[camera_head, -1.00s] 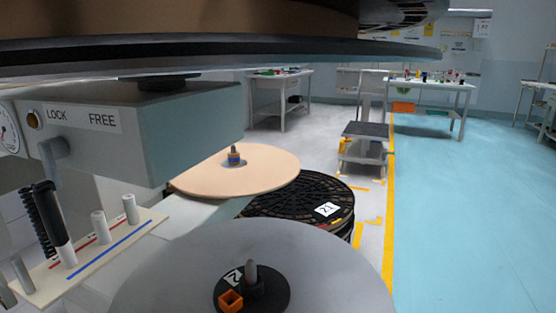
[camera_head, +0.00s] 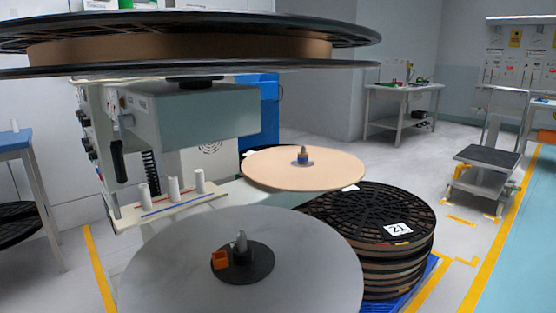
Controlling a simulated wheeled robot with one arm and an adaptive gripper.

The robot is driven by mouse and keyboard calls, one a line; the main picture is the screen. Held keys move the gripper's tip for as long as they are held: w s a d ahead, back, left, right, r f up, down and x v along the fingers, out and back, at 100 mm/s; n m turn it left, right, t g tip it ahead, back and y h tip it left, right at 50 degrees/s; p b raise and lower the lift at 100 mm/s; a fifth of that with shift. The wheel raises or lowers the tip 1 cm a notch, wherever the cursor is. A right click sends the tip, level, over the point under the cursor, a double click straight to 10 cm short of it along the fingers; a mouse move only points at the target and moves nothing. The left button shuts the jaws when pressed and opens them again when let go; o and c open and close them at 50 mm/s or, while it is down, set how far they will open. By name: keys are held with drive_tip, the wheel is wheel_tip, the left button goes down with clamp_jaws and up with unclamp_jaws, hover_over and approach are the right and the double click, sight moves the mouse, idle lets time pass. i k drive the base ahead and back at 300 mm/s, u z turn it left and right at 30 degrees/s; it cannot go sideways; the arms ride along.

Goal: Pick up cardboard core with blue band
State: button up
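My gripper is not in view.
A grey disc (camera_head: 165,270) with a black hub and an orange square piece (camera_head: 220,260) lies in front. A large black-flanged reel (camera_head: 180,50) hangs across the top. Stacked black reels (camera_head: 370,215) stand on a blue pallet (camera_head: 430,272). A trolley (camera_head: 488,155) stands right; floor between is open.

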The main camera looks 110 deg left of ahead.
sight(301, 159)
drive_tip(key=u, duration=2.35)
drive_tip(key=i, duration=3.05)
drive_tip(key=u, duration=2.2)
